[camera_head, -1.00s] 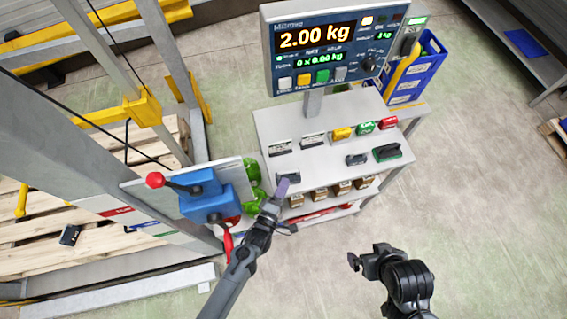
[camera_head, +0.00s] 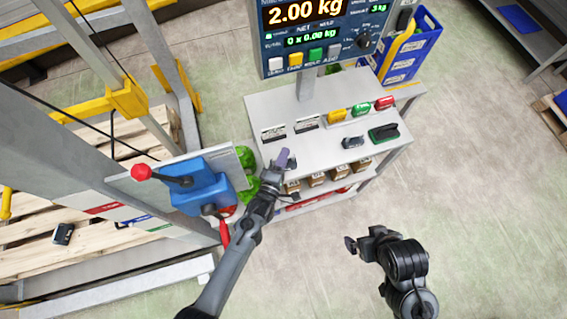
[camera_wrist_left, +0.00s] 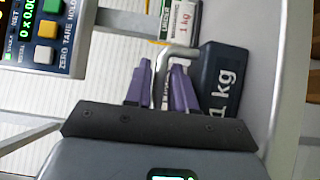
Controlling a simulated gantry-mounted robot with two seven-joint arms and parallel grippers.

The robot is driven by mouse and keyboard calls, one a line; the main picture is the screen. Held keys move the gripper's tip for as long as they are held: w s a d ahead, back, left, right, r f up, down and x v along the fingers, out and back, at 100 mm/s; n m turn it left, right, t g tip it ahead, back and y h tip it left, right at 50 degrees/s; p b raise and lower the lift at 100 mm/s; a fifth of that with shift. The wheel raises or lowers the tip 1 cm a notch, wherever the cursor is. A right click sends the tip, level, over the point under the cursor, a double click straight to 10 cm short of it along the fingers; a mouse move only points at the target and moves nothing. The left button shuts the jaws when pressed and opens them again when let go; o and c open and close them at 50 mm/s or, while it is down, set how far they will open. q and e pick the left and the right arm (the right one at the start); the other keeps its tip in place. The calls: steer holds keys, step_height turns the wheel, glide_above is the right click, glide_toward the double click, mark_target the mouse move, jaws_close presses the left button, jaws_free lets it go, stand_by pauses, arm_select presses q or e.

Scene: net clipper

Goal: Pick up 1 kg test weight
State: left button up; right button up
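The 1 kg test weight (camera_wrist_left: 222,82) is a dark block with white "1 kg" lettering and a bent silver handle (camera_wrist_left: 178,54). In the left wrist view it lies on the light bench top, right of my left gripper's purple fingers. My left gripper (camera_wrist_left: 161,88) is open, with the handle running between its two fingers; a small gap shows between them. In the head view my left gripper (camera_head: 287,160) is over the bench's front left part and largely hides the weight. My right gripper (camera_head: 350,245) is over the floor, away from the bench; its opening is unclear.
The bench (camera_head: 318,155) also holds a dark weight (camera_head: 353,142), a green-and-black one (camera_head: 384,132) and yellow, green and red items at the back. A scale display (camera_head: 318,35) stands behind. A blue lever box (camera_head: 203,188) is close left of my left arm.

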arm_select(q)
jaws_close()
steer(key=shift+f, duration=0.1)
stand_by(1.0)
steer(key=shift+r, duration=0.2)
